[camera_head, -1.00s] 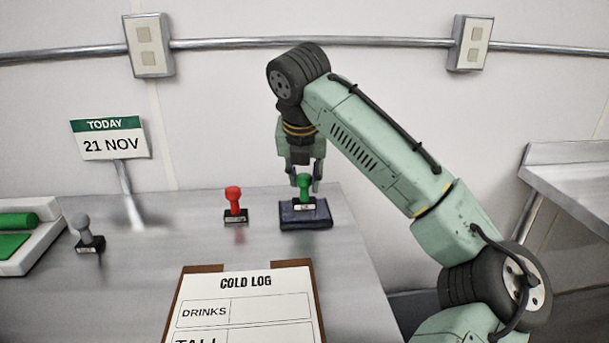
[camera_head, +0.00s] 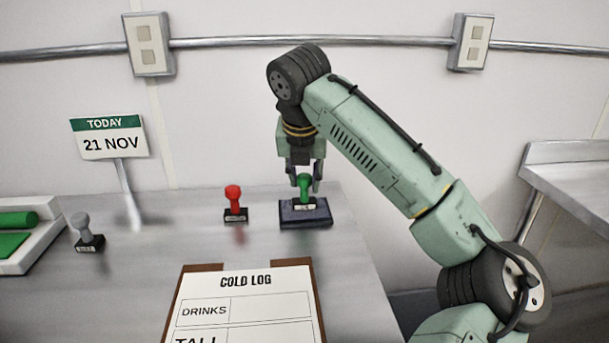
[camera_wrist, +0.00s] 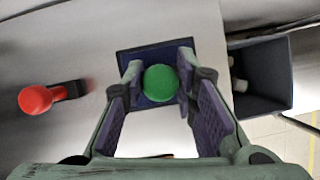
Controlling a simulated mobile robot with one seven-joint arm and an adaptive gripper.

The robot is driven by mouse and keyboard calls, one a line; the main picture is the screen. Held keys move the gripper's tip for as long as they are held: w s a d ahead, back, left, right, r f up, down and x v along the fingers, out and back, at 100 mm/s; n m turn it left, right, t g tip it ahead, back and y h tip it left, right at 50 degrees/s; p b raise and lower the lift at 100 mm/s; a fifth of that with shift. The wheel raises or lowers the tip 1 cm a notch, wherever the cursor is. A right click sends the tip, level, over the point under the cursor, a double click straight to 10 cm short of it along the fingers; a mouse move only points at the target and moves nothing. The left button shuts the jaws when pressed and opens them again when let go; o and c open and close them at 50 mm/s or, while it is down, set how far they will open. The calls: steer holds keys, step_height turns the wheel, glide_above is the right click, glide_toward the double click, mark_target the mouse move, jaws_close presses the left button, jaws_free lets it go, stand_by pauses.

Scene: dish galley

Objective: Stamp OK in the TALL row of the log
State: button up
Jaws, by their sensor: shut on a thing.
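The green-handled stamp (camera_head: 304,184) stands upright on the dark blue ink pad (camera_head: 325,213). My gripper (camera_head: 304,186) comes down from above and is shut on the stamp's green knob. In the wrist view the green knob (camera_wrist: 160,83) sits between my two fingers (camera_wrist: 158,90), over the ink pad (camera_wrist: 126,58). The cold log (camera_head: 247,308) lies on a brown clipboard nearer the camera. Its DRINKS row shows empty, and the TALL row is cut off by the bottom edge of the head view.
A red-handled stamp (camera_head: 235,203) stands just left of the pad, and a grey-handled stamp (camera_head: 86,233) farther left. A white tray (camera_head: 50,240) with green items is at the far left. A sign (camera_head: 110,138) reads TODAY 21 NOV. A dark bin (camera_wrist: 262,75) shows beside the counter.

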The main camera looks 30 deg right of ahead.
steer(key=shift+f, duration=0.35)
stand_by(0.6)
step_height(320, 180, up, 7)
steer(key=p, duration=0.7)
stand_by(0.4)
